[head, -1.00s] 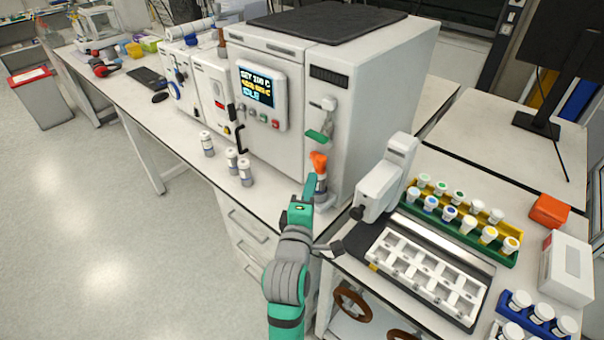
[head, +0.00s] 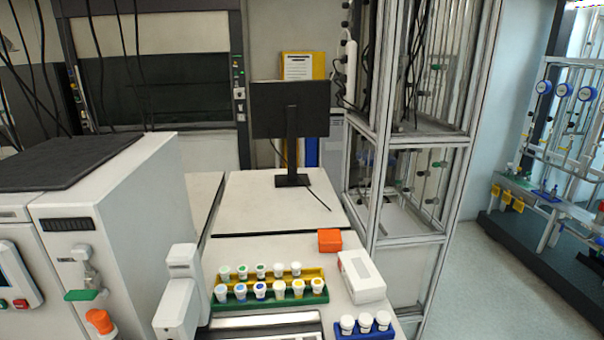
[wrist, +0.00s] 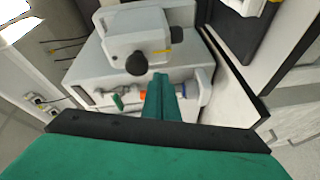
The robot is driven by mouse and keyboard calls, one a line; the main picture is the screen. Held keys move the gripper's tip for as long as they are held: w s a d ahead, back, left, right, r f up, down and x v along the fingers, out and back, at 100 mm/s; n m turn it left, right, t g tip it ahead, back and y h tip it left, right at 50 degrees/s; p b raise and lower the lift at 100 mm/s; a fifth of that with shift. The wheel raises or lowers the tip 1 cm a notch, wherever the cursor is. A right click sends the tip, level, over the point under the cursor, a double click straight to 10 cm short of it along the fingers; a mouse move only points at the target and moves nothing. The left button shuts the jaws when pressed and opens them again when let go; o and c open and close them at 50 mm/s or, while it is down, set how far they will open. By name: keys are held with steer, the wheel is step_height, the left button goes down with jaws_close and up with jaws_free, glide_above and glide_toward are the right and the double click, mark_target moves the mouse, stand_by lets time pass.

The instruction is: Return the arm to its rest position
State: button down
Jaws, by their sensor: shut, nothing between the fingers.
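My gripper (wrist: 160,82) shows only in the wrist view, where its green fingers are together with nothing between them. The fingers point at the front of a white-grey machine, and the gap to it is hard to judge. My arm is out of the head view. In the wrist view a white unit with a black knob (wrist: 136,63) is beyond the fingertips. A green lever (wrist: 117,101) is left of the fingers. An orange piece is partly hidden behind them.
In the head view the large white reactor cabinet (head: 135,215) stands left, with an orange-capped bottle (head: 100,322) before it. A white upright device (head: 182,290), vial racks (head: 268,302), a white box (head: 361,277) and an orange box (head: 329,240) crowd the bench. Floor is clear at right.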

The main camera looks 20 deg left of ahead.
steer(key=s+d+f+m+t+h, duration=0.1)
steer(key=d+f+m+t+h, duration=0.15)
steer(key=d+f+m, duration=0.6)
steer(key=s+d+f+m+t+h, duration=0.1)
steer(key=d+f+m+h, duration=0.3)
steer(key=d, duration=0.9)
steer(key=s+d+f+m+h, duration=0.2)
steer(key=s+d+m+h, duration=0.1)
steer(key=s+d+m, duration=0.2)
steer(key=s+d+f+m+h, duration=0.1)
steer(key=s+d+m+h, duration=0.2)
steer(key=s+d+m, duration=0.3)
steer(key=s+d, duration=0.3)
steer(key=d, duration=0.2)
steer(key=shift+s+d+f, duration=0.35)
steer(key=shift+d, duration=0.05)
steer(key=shift+w+m, duration=0.1)
steer(key=shift+m, duration=0.15)
